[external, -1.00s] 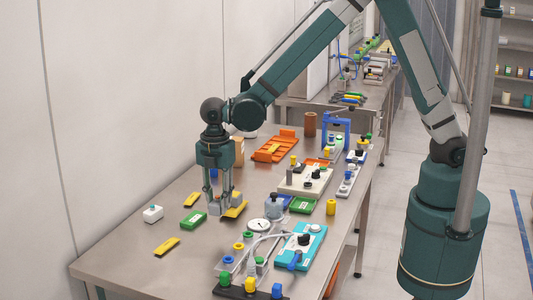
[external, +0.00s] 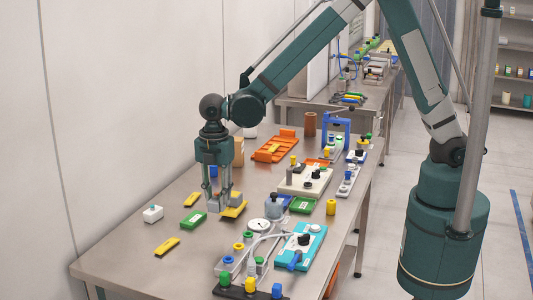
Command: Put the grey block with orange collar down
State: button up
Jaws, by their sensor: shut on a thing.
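My gripper (external: 219,208) points straight down over the left middle of the steel table (external: 125,262). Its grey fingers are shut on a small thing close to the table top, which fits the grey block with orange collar. The fingers mostly hide it, and I cannot make out the orange collar. I cannot tell whether it touches the table. A yellow piece (external: 236,209) lies just right of the fingertips.
A green block (external: 193,220), a white block (external: 153,214) and yellow pieces (external: 166,246) lie to the left. A clear-and-black fixture (external: 240,291), a teal plate (external: 301,243) and a beige plate (external: 306,182) stand to the right. The table's front left is bare.

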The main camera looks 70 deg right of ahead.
jog(key=a, duration=1.3)
send_over(191, 275)
jog(key=shift+r+m+b, duration=0.15)
jog(key=shift+m+b, duration=0.25)
jog(key=shift+f, duration=3.15)
jog(key=shift+f, duration=1.85)
jog(key=shift+f+b, duration=0.2)
jog(key=shift+b, duration=0.1)
jog(key=o, duration=0.9)
jog(key=shift+r, duration=0.25)
